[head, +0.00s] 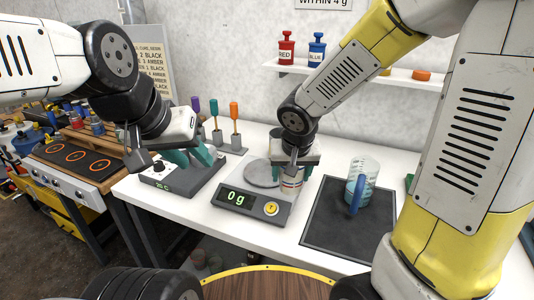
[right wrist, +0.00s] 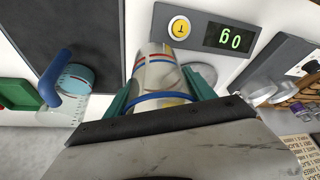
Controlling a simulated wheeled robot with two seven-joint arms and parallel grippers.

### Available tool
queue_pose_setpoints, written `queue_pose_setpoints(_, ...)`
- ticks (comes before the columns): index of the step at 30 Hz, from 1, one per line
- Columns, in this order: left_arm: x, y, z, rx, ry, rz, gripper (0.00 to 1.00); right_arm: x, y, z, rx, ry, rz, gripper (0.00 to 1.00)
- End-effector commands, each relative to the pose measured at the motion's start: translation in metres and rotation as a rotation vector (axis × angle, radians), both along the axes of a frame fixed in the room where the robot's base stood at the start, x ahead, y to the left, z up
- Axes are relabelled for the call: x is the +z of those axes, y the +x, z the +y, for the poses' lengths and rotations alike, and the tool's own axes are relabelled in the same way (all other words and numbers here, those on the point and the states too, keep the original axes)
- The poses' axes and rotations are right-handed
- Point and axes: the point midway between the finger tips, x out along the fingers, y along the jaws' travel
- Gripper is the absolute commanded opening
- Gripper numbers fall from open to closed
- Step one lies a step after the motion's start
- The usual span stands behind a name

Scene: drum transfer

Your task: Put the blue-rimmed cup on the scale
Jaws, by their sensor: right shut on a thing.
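The blue-rimmed cup (right wrist: 158,76) is pale with red, yellow and blue bands; its blue rim lies close to my right gripper in the right wrist view. My right gripper (head: 290,172) is shut on the cup, with teal fingers on both sides. In the head view the cup (head: 291,185) is upright over the right part of the scale (head: 238,210), beside the round plate (head: 260,173). The scale's display reads 0 g. Whether the cup's bottom touches the scale is unclear. My left gripper (head: 194,158) has its teal fingers apart, empty, above the hot plate device (head: 165,185).
A measuring jug (head: 361,178) with a blue handle stands on a dark mat (head: 335,228) right of the scale. Colored-handled tools (head: 234,120) stand behind the hot plate. A wall shelf (head: 350,77) holds red and blue bottles.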

Motion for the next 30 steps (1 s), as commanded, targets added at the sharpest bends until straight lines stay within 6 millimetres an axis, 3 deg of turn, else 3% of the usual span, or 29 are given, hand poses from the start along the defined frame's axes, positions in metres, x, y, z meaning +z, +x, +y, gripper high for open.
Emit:
queue_pose_setpoints(5, 0.000, 0.000, 0.000, 0.000, 0.000, -0.001, 0.36, -0.002, 0.018, 0.008, 0.001, 0.000, 0.002, 0.25)
queue_pose_setpoints(15, 0.000, 0.000, 0.000, 0.000, 0.000, 0.000, 0.36, -0.012, 0.101, 0.043, 0.000, 0.000, 0.002, 0.25)
queue_pose_setpoints(21, 0.000, 0.000, 0.000, 0.000, 0.000, 0.000, 0.36, -0.015, 0.138, 0.059, 0.000, 0.001, 0.000, 0.25)
queue_pose_setpoints(26, 0.000, 0.000, 0.000, 0.000, 0.000, 0.000, 0.36, -0.017, 0.147, 0.062, 0.000, -0.001, 0.001, 0.25)
queue_pose_setpoints(30, 0.000, 0.000, 0.000, 0.000, 0.000, 0.000, 0.36, -0.036, 0.147, 0.063, 0.001, -0.002, 0.004, 0.25)
